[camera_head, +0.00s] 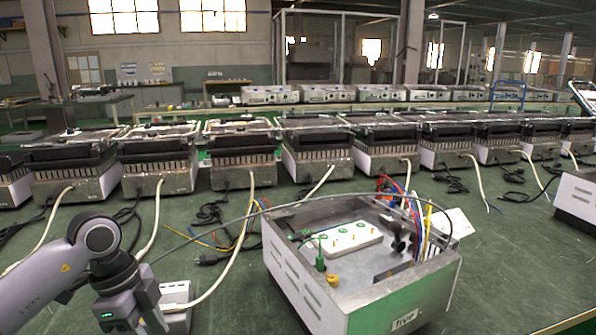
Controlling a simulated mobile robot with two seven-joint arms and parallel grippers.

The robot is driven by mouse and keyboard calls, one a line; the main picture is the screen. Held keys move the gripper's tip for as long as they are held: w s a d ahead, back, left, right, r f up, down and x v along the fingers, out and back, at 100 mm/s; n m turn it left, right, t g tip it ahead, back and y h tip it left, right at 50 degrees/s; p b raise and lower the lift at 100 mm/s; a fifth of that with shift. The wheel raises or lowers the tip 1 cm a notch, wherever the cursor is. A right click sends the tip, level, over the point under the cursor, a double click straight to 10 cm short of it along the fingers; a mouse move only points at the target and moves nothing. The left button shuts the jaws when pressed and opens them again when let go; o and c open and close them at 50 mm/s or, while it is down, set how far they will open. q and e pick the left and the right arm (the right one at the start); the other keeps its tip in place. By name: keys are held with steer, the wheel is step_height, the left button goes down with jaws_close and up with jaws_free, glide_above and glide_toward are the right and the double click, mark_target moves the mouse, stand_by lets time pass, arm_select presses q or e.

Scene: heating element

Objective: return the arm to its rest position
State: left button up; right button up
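My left arm enters at the lower left, bent at the wrist, with the hand pointing down. My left gripper (150,308) is at the bottom edge, close to a white box (176,306) with a white cable. Its fingertips are not clear, so I cannot tell whether it is open, or whether it touches the box. My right gripper is not in view. An open metal case (375,300) stands on the green table to the right of the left gripper, apart from it. Inside is a white terminal strip (345,238) with green parts; coloured wires (415,215) rise at its back right.
A row of heating units (240,165) with dark tops lines the back of the green table (225,300). White and black cables lie loose in front of them, some near my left arm. Another unit (577,200) stands at the right edge. Table surface right of the case is mostly clear.

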arm_select(q)
steer(key=s+d+f+m+g+h, duration=0.1)
steer(key=s+d+m+h, duration=0.1)
steer(key=d+h, duration=0.35)
steer(key=s+d+f+m+h, duration=0.1)
steer(key=s+d+m+h, duration=0.15)
steer(key=d, duration=0.55)
steer(key=s+d+r+n+t+h, duration=0.1)
steer(key=d+r+t+h, duration=0.4)
steer(key=h, duration=0.4)
steer(key=w+a+f+n+t+y, duration=0.2)
steer(key=a+f+n+t+y, duration=0.8)
steer(key=n+t, duration=0.5)
steer(key=s+a+f+n+g+y, duration=0.2)
steer(key=s+f+g+y, duration=0.25)
steer(key=s+f, duration=0.3)
steer(key=s+a+f+n+g+y, duration=0.2)
steer(key=s+f+g+y, duration=0.1)
steer(key=s+f+g, duration=0.4)
step_height(320, 180, up, 12)
steer(key=w+t+p, duration=0.1)
steer(key=t+p, duration=0.2)
steer(key=p, duration=1.2)
steer(key=shift+w+a+r, duration=0.15)
steer(key=shift+a+r, duration=0.05)
steer(key=shift+a, duration=0.2)
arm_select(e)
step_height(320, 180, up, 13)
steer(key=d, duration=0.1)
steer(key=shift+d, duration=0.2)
